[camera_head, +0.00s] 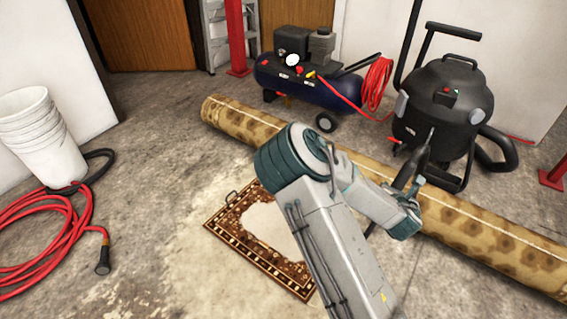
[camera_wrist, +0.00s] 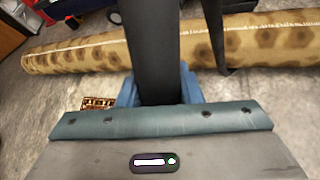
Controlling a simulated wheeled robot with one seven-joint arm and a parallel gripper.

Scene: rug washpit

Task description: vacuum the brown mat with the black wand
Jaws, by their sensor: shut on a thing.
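The brown mat (camera_head: 228,217) lies flat on the floor, with a patterned dark border and a pale centre. My arm hides its right part in the head view. A small corner of the mat (camera_wrist: 98,103) shows at the left in the wrist view. My gripper (camera_head: 405,205) is right of the mat and above the floor. In the wrist view my gripper's blue fingers (camera_wrist: 157,92) are shut around the black wand (camera_wrist: 153,45). The wand (camera_head: 409,170) is partly hidden by my gripper in the head view; its lower end is hidden, so I cannot tell whether it touches the floor.
A long spotted rolled rug (camera_head: 490,237) lies behind and right of the mat. A black vacuum (camera_head: 447,105) and a blue compressor (camera_head: 310,82) stand behind it. White buckets (camera_head: 42,135) and a red hose (camera_head: 45,215) are at the left. Bare floor lies left of the mat.

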